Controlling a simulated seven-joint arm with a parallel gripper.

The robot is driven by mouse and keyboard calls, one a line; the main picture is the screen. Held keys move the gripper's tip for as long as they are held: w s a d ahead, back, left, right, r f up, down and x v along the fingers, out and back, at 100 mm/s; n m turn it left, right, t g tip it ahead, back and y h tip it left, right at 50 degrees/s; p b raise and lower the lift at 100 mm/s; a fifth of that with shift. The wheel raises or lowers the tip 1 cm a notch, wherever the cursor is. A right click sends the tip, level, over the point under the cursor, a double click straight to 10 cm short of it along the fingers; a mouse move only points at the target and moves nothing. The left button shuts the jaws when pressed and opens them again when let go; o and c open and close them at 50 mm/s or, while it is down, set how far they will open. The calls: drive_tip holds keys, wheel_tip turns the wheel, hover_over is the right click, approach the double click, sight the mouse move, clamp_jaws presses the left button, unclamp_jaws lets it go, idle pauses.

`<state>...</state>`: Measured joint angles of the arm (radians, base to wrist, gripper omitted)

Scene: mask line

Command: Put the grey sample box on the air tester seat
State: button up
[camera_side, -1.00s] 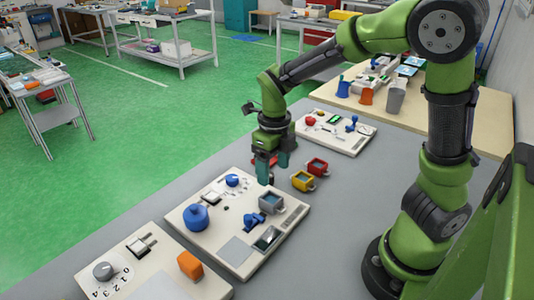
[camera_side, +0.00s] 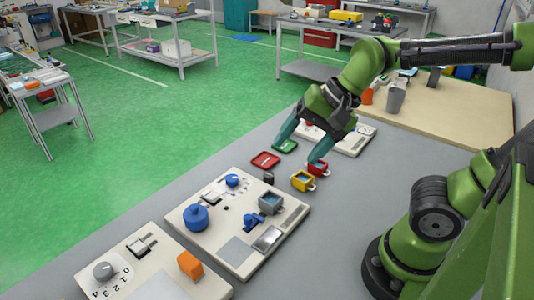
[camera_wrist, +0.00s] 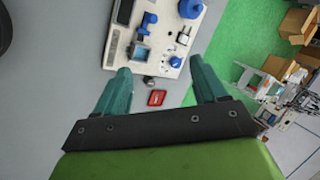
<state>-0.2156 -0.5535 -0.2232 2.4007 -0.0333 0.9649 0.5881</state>
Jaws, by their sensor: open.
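The grey sample box (camera_side: 271,203), with a blue inside, sits upright on the right part of the pale middle panel (camera_side: 188,238). It also shows in the wrist view (camera_wrist: 141,53). I cannot tell which fixture on this panel is the air tester seat, or whether the box rests on one. My gripper (camera_side: 303,148) is open and empty, with its teal fingers wide apart. It is beyond the panel, over the area of the red and green lids, well away from the grey box. In the wrist view my gripper (camera_wrist: 160,72) shows both fingers with nothing between them.
A yellow box (camera_side: 303,181) and a red box (camera_side: 317,169) stand past the panel. A red lid (camera_side: 265,160), a green lid (camera_side: 285,146) and a small dark block (camera_side: 268,178) lie nearby. A blue knob (camera_side: 196,217) rises from the panel. An orange block (camera_side: 190,264) is on the front panel.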

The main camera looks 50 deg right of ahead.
drive_tip(key=n, duration=0.2)
drive_tip(key=s+r+n+t, duration=0.1)
drive_tip(key=n, duration=0.1)
drive_tip(key=s+n+t+h, duration=0.1)
drive_tip(key=n, duration=0.2)
drive_tip(key=shift+r, duration=0.15)
